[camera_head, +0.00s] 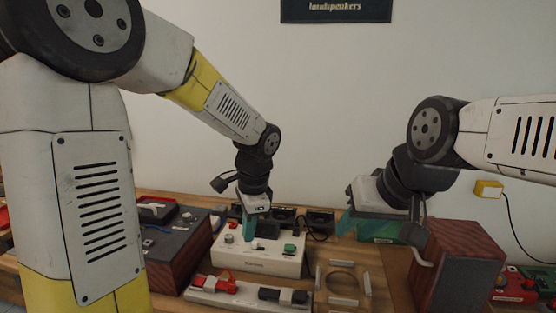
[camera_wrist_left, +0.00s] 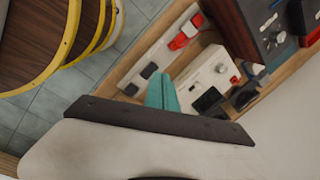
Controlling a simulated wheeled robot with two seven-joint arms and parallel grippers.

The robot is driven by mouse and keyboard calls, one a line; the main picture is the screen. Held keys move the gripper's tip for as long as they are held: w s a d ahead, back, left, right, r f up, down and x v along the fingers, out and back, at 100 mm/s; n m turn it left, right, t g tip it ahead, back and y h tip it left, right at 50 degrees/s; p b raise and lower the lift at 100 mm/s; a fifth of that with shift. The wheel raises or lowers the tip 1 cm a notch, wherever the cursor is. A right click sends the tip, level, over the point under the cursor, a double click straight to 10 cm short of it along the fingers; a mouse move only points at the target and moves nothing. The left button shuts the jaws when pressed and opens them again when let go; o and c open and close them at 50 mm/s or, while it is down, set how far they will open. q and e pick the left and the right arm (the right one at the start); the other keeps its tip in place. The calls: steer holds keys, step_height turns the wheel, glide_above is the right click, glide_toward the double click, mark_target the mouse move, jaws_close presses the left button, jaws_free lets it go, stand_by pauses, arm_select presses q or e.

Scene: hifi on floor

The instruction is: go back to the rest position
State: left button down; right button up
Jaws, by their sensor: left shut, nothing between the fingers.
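My left gripper (camera_head: 250,228) points down, its teal fingers together and empty, over the white box with knobs (camera_head: 262,267). In the left wrist view its closed teal fingers (camera_wrist_left: 162,93) show in front of the same white box (camera_wrist_left: 215,70). I cannot tell whether the fingertips touch the box.
A dark wood-sided hifi unit (camera_head: 172,250) stands left of the white box. A strip with red and black connectors (camera_head: 245,293) lies in front. A wooden frame (camera_head: 343,285) and a wood-sided speaker-like box (camera_head: 455,270) stand to the right. The wall is behind.

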arm_select(q)
steer(key=s+a+r+n+t+h, duration=0.1)
steer(key=s+a+r+n+t, duration=0.1)
steer(key=s+r+n, duration=0.3)
steer(key=s+a+r+n+t+h, duration=0.2)
steer(key=s+a+r+n, duration=0.3)
steer(key=s+n, duration=0.3)
steer(key=shift+s+r+t+h, duration=0.3)
steer(key=shift+s+r+t, duration=0.1)
steer(key=shift+s, duration=0.05)
